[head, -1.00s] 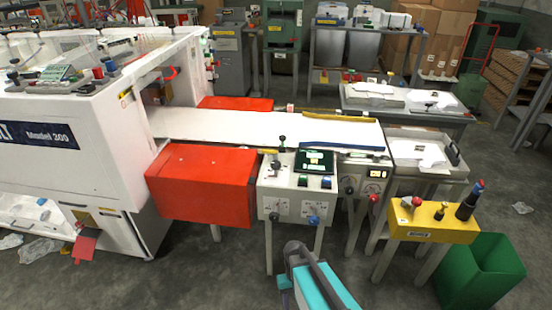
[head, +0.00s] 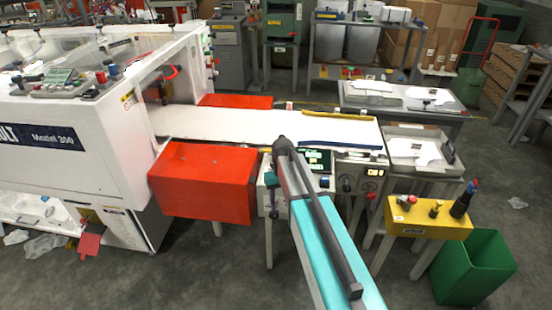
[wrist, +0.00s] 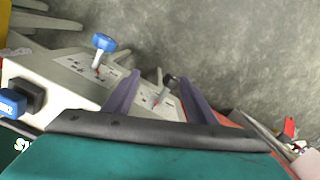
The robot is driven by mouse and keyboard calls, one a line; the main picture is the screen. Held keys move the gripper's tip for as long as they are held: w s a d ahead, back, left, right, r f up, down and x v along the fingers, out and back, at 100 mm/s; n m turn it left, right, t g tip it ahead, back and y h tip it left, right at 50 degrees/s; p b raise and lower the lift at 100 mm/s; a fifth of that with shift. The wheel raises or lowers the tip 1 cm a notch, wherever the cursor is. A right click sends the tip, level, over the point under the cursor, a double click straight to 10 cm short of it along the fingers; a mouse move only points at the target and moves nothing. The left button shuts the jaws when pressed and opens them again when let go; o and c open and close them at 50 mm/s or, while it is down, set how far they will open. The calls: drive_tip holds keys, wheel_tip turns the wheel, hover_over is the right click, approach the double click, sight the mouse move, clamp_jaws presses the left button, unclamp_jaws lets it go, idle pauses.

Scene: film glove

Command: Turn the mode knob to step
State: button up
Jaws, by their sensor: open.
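I cannot tell from the labels which is the mode knob. My gripper (wrist: 160,80) is open, its two purple fingers pointing at the panel. The grey knob appears between the fingertips; contact cannot be told. The blue knob lies outside, left of the fingers.
A blue push button (wrist: 12,103) sits on the panel's left in the wrist view. A red-orange box (head: 203,183) is close left of my arm. A yellow stand (head: 425,222) with buttons and a green bin (head: 475,270) are at right. The floor between is clear.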

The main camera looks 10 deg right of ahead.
drive_tip(key=w+r, duration=0.6)
drive_tip(key=r, duration=0.6)
drive_tip(key=w+r+p, duration=0.1)
drive_tip(key=w+r, duration=0.6)
drive_tip(key=r, duration=0.4)
drive_tip(key=shift+a+r+n+t, duration=0.2)
drive_tip(key=shift+r+n+t, duration=0.2)
drive_tip(key=shift+w+f, duration=0.1)
drive_tip(key=shift+f+p, duration=1.7)
drive_tip(key=shift+f, duration=5.1)
drive_tip(key=c, duration=1)
